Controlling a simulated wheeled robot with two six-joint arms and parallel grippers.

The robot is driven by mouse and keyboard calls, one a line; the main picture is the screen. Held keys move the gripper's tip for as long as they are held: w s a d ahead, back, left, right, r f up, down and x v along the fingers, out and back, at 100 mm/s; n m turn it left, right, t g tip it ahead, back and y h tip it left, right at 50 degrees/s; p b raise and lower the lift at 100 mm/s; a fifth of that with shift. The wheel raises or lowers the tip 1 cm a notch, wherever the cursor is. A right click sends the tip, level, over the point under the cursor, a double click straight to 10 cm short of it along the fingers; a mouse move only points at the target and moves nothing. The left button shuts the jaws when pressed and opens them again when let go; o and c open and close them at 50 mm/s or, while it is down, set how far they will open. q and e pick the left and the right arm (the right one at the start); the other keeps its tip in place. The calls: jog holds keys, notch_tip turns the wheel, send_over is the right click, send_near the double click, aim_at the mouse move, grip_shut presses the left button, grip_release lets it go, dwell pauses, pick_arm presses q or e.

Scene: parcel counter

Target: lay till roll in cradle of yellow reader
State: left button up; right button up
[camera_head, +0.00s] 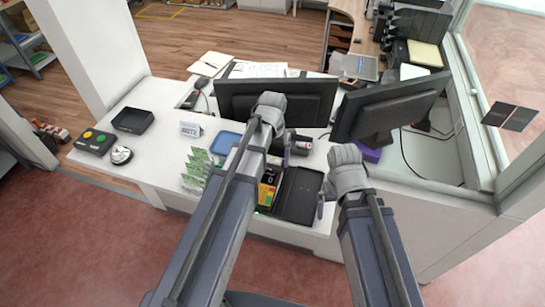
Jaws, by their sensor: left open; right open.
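A yellow device that looks like the reader (266,192) stands on the white counter, partly hidden behind my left arm; its cradle cannot be made out. I cannot pick out the till roll for certain; it may be hidden by my arms. My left gripper (289,145) is open above the counter in front of the left monitor, partly hidden by its own wrist. My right gripper (323,200) is open near the right edge of a black tray-like box (297,197), to the right of the reader.
Two dark monitors (275,100) (388,108) stand behind the grippers. Green leaflets (194,170), a blue tray (224,142) and a small sign (190,129) are left of my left arm. A black tray (132,120) and a button box (95,141) are far left. A purple box (371,154) is at right.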

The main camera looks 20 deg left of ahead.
notch_tip(320, 180, up, 10)
jog(key=p, duration=0.9)
jog(key=shift+r+p, duration=0.2)
jog(key=shift+p, duration=0.1)
dwell(0.3)
